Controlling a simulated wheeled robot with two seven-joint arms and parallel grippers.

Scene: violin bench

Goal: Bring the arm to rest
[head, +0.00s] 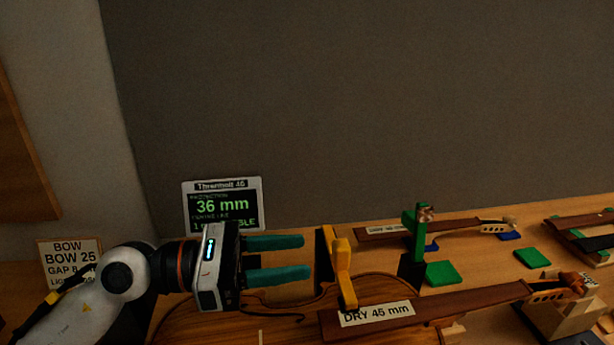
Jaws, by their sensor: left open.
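My left gripper (277,259) comes in from the left and points right, with its two teal fingers apart and nothing between them. It is above the body of a violin (283,295), whose lower part runs out of the picture. A yellow clamp-like piece (342,272) stands just right of the fingertips, apart from them. A dark fingerboard (400,312) runs right from the violin and bears a "DRY 45 mm" label (376,314). My right gripper is not in view.
A display reading 36 mm (222,205) stands behind my gripper. A green post (416,232), a green pad (443,273) and a second dark neck (385,230) are on the bench at right. Space above the bench is clear.

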